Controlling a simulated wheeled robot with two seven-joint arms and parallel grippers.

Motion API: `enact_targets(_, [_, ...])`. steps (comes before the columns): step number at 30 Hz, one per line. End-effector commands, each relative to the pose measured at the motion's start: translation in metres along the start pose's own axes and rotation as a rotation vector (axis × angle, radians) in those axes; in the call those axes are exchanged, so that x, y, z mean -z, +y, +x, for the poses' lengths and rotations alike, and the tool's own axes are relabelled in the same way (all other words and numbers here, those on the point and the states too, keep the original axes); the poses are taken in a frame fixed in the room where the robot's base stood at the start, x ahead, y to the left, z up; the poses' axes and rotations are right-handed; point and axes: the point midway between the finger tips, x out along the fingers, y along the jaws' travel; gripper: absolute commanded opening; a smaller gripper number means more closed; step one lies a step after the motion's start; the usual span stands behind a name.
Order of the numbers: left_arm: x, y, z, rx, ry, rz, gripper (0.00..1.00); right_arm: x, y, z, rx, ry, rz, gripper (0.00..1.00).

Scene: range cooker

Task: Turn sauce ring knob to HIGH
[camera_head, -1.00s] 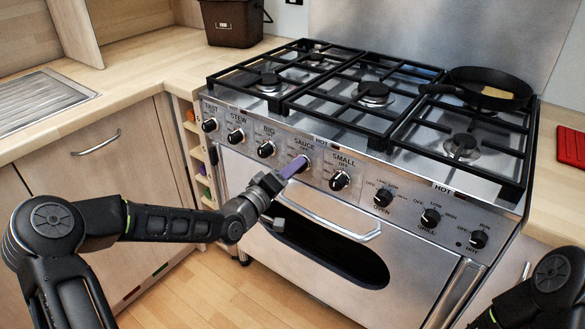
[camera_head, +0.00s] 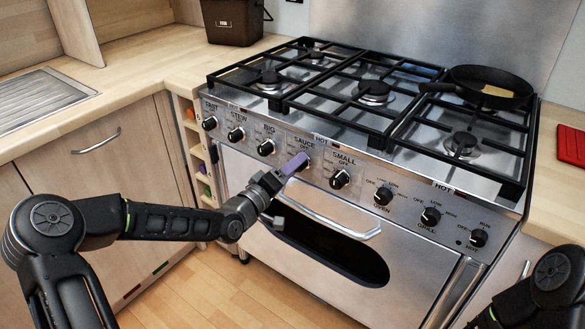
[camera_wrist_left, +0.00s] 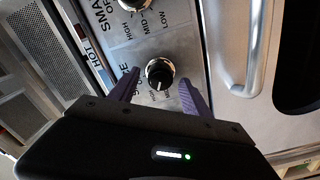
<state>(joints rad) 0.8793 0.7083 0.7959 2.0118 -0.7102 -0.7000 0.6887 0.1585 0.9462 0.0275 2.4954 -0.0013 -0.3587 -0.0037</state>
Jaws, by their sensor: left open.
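The sauce ring knob (camera_wrist_left: 160,74) is a round black knob with a silver rim on the cooker's front panel. In the left wrist view it sits between the two purple fingers of my left gripper (camera_wrist_left: 160,92), which are open on either side with gaps to the knob. In the head view my left gripper (camera_head: 289,168) reaches up to the panel under the SAUCE label and hides most of this knob. The knob's pointer setting is too small to read surely. My right gripper is out of view; only part of my right arm shows at the lower right.
The small ring knob (camera_head: 340,179) is close to the right, and the big ring knob (camera_head: 266,148) to the left. The oven door handle (camera_head: 330,222) runs just below. A frying pan (camera_head: 489,88) stands on the hob, and a red mat (camera_head: 571,146) lies on the right worktop.

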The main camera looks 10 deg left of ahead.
Motion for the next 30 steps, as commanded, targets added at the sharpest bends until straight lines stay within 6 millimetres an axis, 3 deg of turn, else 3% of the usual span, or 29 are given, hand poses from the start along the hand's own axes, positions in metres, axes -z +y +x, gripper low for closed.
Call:
enact_targets(5, [0.001, 0.0, -0.015, 0.002, 0.001, 0.001, 0.56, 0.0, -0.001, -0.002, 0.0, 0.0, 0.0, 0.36])
enact_targets(16, [0.001, 0.0, -0.071, 0.002, 0.0, 0.001, 0.56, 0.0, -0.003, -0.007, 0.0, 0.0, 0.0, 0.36])
enact_targets(30, [0.0, -0.001, -0.077, 0.001, 0.0, -0.001, 0.56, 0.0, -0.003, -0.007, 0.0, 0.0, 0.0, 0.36])
